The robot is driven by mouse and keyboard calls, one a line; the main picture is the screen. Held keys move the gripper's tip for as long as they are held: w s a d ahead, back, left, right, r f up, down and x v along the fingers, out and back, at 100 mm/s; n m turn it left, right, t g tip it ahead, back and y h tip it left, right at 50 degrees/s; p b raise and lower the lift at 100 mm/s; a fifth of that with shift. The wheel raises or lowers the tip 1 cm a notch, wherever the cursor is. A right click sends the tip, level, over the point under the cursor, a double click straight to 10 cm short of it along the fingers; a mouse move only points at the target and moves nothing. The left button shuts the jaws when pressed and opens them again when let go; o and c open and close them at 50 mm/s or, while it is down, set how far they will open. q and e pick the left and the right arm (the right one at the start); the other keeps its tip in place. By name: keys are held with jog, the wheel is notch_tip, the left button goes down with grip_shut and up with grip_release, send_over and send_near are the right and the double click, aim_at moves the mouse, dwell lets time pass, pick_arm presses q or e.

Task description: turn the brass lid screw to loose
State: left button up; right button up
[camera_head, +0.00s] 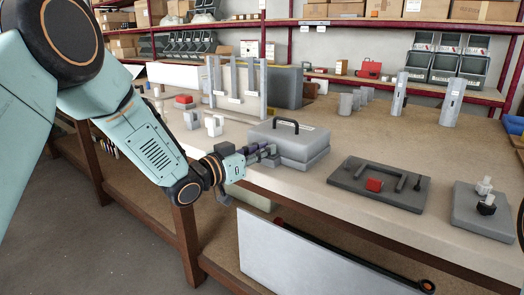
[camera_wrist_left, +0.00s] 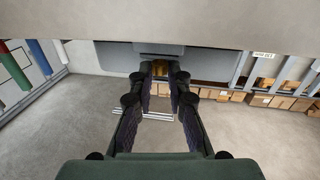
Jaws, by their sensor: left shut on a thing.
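The grey box (camera_head: 313,150) with a black handle on its lid stands near the front edge of the workbench. My left gripper (camera_head: 272,153) reaches the box's left front side from the left. In the left wrist view, the brass lid screw (camera_wrist_left: 160,68) shows as a small brass-coloured piece between the two fingertips of my left gripper (camera_wrist_left: 161,77), against the grey box (camera_wrist_left: 115,57). The fingers are shut on it. The screw is hidden in the head view, and its turn angle cannot be told. My right gripper is not in view.
The workbench (camera_head: 320,205) holds a dark plate (camera_head: 350,190) with a bar handle and red block, and a grey block (camera_head: 470,215) with knobs, to the right. Upright profiles (camera_head: 235,85) stand behind the box. Bare bench top lies behind the plate.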

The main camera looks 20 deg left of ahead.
pick_arm(q)
grip_shut()
jog(key=shift+d+n+y, duration=0.1)
jog(key=shift+n+y, duration=0.2)
jog(key=shift+y, duration=0.2)
jog(key=shift+s+d+n+t+y, duration=0.15)
jog(key=shift+n+t+y, duration=0.3)
jog(key=shift+y, duration=0.35)
jog(key=shift+d+n+t+y, duration=0.15)
jog(key=shift+n+t+y, duration=0.2)
jog(key=shift+n+y, duration=0.35)
jog(key=shift+d+n+t+y+p, duration=0.15)
jog(key=shift+n+y+p, duration=0.2)
jog(key=shift+n+y, duration=0.55)
jog(key=shift+d+n+t+y+p, duration=0.15)
jog(key=shift+n+y+p, duration=0.25)
jog(key=shift+y, duration=0.9)
jog(key=shift+a+n+y, duration=0.1)
jog(key=shift+n+y, duration=0.25)
jog(key=shift+y, duration=0.15)
jog(key=o, duration=0.7)
grip_release()
jog(key=shift+o, duration=0.2)
